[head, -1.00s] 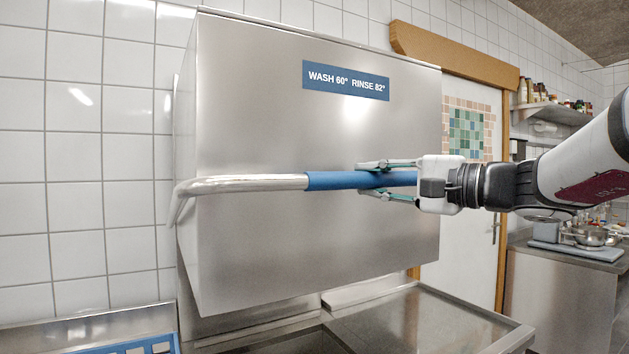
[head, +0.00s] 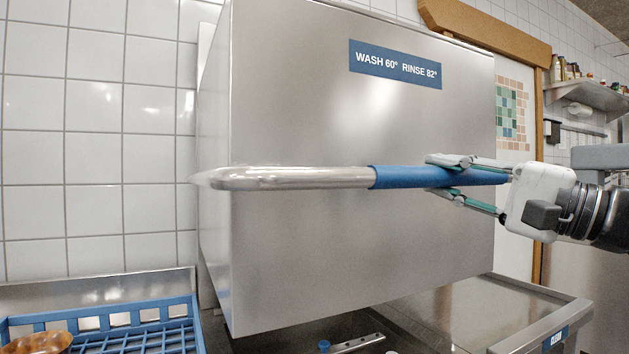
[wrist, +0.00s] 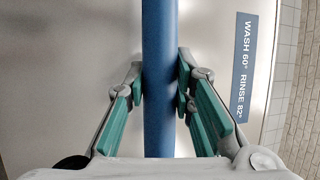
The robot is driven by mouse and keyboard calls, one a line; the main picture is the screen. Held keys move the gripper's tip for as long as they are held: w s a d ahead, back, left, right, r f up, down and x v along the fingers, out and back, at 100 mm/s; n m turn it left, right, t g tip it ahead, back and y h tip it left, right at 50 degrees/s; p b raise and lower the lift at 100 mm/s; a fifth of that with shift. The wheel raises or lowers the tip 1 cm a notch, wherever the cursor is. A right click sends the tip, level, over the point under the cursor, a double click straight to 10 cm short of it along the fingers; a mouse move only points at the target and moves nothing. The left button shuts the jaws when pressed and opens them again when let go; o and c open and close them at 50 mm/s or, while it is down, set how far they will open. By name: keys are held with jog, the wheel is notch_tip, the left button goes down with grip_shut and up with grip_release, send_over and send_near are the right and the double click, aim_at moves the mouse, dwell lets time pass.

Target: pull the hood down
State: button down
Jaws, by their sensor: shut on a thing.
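The hood (head: 330,240) is a large brushed-steel box with a blue label (head: 395,64) reading WASH 60° RINSE 82°. A bar handle (head: 290,178) runs across its front, bare metal at the left with a blue grip sleeve (head: 400,177) at the right. My gripper (head: 447,177) is shut on the blue sleeve, one finger above and one below it. In the wrist view the sleeve (wrist: 158,90) passes between the green-padded fingers. The hood's lower edge hangs above the steel counter, with a gap beneath it.
A blue rack (head: 140,335) with a brown item (head: 38,343) in it stands at the lower left. A steel table (head: 490,310) extends to the lower right. A door with a wooden rail (head: 485,25) and a shelf of jars (head: 590,92) are behind at the right.

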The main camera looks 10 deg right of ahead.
jog(key=w+a+f+b, duration=0.1)
jog(key=w+f+b, duration=0.2)
jog(key=f+b, duration=1.7)
jog(key=shift+f+y+b, duration=0.3)
jog(key=shift+f+y, duration=0.1)
jog(key=shift+f, duration=1.05)
jog(key=shift+w, duration=0.15)
jog(key=c, duration=1.3)
grip_release()
jog(key=shift+c, duration=0.2)
jog(key=shift+r+n+t, duration=0.2)
jog(key=shift+n+t, duration=0.1)
jog(key=v, duration=1.2)
